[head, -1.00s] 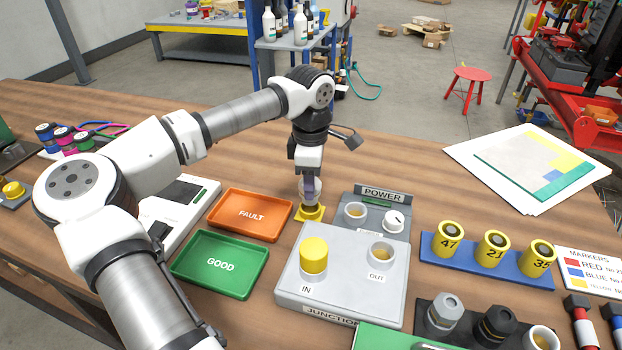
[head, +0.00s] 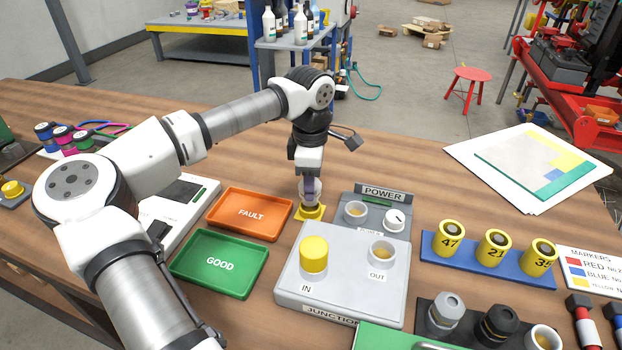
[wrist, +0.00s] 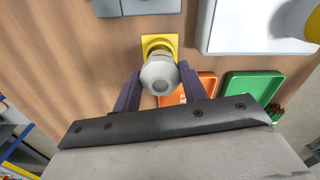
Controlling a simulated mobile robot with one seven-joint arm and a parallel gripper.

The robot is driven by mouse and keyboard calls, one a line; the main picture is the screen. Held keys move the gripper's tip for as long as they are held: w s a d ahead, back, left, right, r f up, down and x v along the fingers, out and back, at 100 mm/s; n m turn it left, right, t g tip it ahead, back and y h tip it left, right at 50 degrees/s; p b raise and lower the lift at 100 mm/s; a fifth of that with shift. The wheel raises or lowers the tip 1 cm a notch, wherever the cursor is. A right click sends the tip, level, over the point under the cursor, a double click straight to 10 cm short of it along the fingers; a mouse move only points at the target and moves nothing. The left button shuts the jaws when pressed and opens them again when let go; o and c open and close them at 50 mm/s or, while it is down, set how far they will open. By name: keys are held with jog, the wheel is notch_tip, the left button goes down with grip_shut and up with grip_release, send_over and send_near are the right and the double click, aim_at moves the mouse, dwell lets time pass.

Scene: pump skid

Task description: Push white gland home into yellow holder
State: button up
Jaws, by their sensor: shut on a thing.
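The white gland (wrist: 158,75) is between the fingers of my gripper (wrist: 160,82) in the wrist view, and my gripper is shut on it. The yellow holder (wrist: 168,42) lies on the bench directly beyond the gland. In the head view, my gripper (head: 309,188) points straight down over the yellow holder (head: 310,213). The gland (head: 310,197) shows partly behind the fingers and looks upright, with its lower end at the holder. I cannot tell how deep it sits, as the fingers and the gland's own body hide the joint.
An orange FAULT tray (head: 250,214) and a green GOOD tray (head: 219,263) lie to the left. A grey junction box (head: 342,272) stands in front, and a grey POWER box (head: 376,211) is close on the right. Bare wooden bench lies behind the holder.

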jog(key=shift+f+b, duration=1.05)
jog(key=shift+f, duration=0.45)
jog(key=o, duration=1.2)
jog(key=shift+r, duration=0.1)
notch_tip(320, 180, up, 14)
jog(key=shift+f+b, duration=0.15)
jog(key=shift+b, duration=0.2)
